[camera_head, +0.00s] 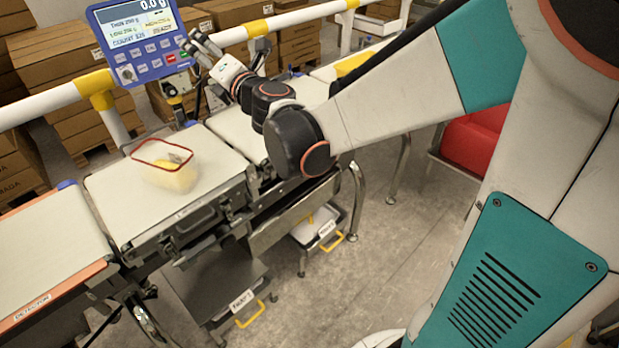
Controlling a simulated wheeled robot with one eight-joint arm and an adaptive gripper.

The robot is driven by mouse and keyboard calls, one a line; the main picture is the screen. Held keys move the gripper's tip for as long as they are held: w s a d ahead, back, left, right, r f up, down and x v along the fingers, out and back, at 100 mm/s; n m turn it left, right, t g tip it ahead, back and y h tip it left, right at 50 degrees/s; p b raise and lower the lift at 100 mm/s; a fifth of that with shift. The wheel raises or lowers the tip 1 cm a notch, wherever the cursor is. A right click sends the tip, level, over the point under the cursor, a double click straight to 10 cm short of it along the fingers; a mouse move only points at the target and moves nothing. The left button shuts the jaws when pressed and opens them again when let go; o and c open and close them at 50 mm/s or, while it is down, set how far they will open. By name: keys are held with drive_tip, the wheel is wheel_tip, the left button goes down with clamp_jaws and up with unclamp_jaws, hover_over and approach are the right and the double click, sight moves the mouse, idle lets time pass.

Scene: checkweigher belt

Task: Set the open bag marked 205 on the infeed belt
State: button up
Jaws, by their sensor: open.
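A clear open bag (172,180) with a red rim and yellow contents stands on a pale belt section (115,205) left of centre. I cannot read a 205 on it, and no other open bag is plain to see. My gripper (193,42) is open and apart from the bag, above and behind it in the picture, beside the blue display panel. Nothing shows between its fingers. Which belt section is the infeed belt is not readable here.
The blue display panel (142,38) reads 0.0 g. A section labelled detector (40,250) lies at left, and another pale section (235,130) lies right of the bag. White-yellow rails (50,105) run behind. Labelled trays (245,305) sit below, and a red bin (475,142) stands right.

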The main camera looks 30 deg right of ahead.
drive_tip(key=s+d+f+m+g+h, duration=0.2)
drive_tip(key=s+d+m+g+h, duration=0.3)
drive_tip(key=s+d+m, duration=0.85)
drive_tip(key=s+a+f+m+g, duration=0.2)
drive_tip(key=s+f+m, duration=0.2)
drive_tip(key=s, duration=0.2)
drive_tip(key=s+a+f+m+g+y, duration=0.1)
drive_tip(key=s+a+f+m+g, duration=0.1)
drive_tip(key=s, duration=0.4)
drive_tip(key=s+a+f+m+g+y, duration=0.1)
drive_tip(key=s+a+f+m+g, duration=0.1)
drive_tip(key=s+a+f+m, duration=0.2)
wheel_tip(320, 180, down, 2)
drive_tip(key=s+m, duration=0.2)
drive_tip(key=m, duration=0.1)
drive_tip(key=shift+s+a, duration=0.25)
drive_tip(key=shift+s, duration=0.1)
